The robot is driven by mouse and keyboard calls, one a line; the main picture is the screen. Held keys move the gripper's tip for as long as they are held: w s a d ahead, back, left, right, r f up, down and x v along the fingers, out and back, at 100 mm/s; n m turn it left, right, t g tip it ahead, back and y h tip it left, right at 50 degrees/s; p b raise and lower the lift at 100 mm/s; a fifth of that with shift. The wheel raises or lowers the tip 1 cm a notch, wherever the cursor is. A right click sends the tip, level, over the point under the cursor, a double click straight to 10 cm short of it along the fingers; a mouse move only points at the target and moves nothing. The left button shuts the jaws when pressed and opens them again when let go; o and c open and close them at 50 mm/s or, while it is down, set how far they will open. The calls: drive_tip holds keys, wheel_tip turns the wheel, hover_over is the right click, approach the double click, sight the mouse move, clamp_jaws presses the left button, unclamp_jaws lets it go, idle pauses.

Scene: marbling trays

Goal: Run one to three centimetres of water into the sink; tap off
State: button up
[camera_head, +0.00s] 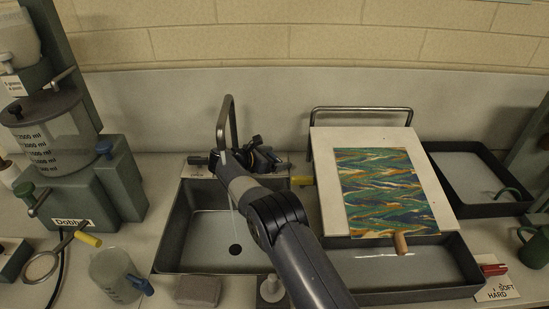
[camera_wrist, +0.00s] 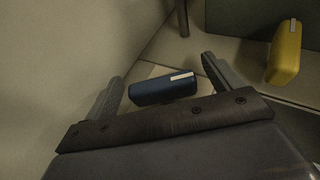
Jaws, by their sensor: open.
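The sink (camera_head: 180,228) is a dark rectangular basin left of centre. A round dark disc (camera_head: 235,250), drain or plug, shows on its floor. The grey curved tap spout (camera_head: 224,118) rises behind it. A thin pale line, apparently a stream of water (camera_head: 233,212), drops from the spout into the sink; the water depth cannot be told. My gripper (camera_head: 262,158) is at the sink's back edge, right of the spout. In the wrist view my gripper (camera_wrist: 162,80) is open, its fingers either side of a blue handle (camera_wrist: 164,88); contact is unclear. A yellow handle (camera_wrist: 285,52) lies to the right.
The yellow handle also shows behind the sink (camera_head: 302,181). A board with a marbled sheet (camera_head: 385,195) leans over a tray (camera_head: 400,294) at right. A jug (camera_head: 112,272), a grey block (camera_head: 198,291) and a white knobbed piece (camera_head: 271,289) stand in front.

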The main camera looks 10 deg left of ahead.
drive_tip(key=b+v, duration=0.1)
drive_tip(key=v, duration=0.9)
drive_tip(key=shift+s+a+r+b, duration=0.2)
drive_tip(key=shift+s+a+b, duration=0.05)
drive_tip(key=shift+b, duration=0.1)
idle(6.7)
